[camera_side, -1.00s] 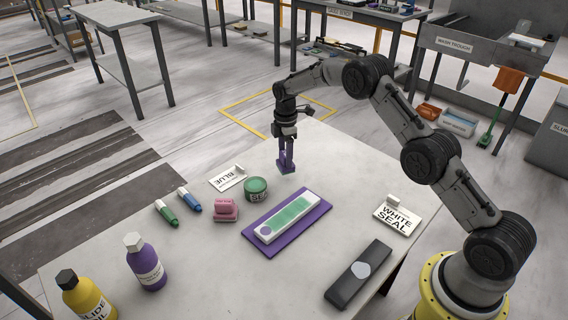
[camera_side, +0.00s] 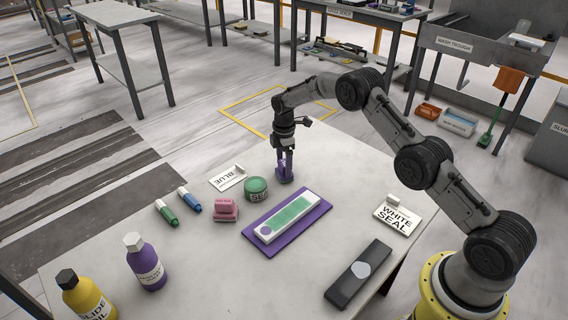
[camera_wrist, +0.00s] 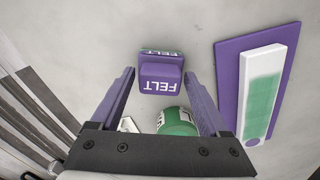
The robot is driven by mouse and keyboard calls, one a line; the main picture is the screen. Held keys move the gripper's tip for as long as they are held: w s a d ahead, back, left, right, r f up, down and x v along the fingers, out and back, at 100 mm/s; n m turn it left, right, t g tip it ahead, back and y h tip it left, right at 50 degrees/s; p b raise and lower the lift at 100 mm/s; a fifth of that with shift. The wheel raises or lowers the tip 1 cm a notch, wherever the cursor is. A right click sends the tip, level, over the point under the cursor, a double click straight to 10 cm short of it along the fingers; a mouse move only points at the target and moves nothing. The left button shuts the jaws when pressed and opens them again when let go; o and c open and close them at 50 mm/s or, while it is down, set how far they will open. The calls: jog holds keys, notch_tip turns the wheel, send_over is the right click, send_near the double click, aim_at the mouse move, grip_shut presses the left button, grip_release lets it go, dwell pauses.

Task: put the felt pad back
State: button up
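The felt pad (camera_wrist: 160,74) is a small purple block lettered FELT, with a grey-green strip along its far edge in the wrist view. Whether the pad's underside touches the slab is hard to tell.
A green SEAL tin (camera_side: 256,190) and a BLUE sign (camera_side: 229,178) stand just left of my gripper. A purple mat (camera_side: 262,245) bears a white bar with a green strip (camera_side: 290,217). A pink block (camera_side: 226,210) lies further left.

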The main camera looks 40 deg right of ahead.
jog(key=shift+o, duration=0.4)
notch_tip(320, 180, up, 12)
notch_tip(320, 180, up, 12)
jog(key=m+t, duration=0.1)
jog(key=m, duration=0.2)
send_over(284, 162)
jog(key=s+a, duration=0.3)
jog(key=s, duration=0.3)
jog(key=s+a+r+m+t, duration=0.2)
jog(key=s+a+r+m, duration=0.1)
jog(key=s+r, duration=0.7)
jog(key=s+a+f+m+t, duration=0.1)
jog(key=s+f+m, duration=0.1)
jog(key=s, duration=1.1)
jog(key=s+a+f+m+t, duration=0.1)
jog(key=s+m, duration=0.4)
jog(key=s, duration=0.9)
jog(key=shift+s+a+f+m+t, duration=0.15)
jog(key=shift+a+f+m+t, duration=0.2)
jog(key=shift+a, duration=0.2)
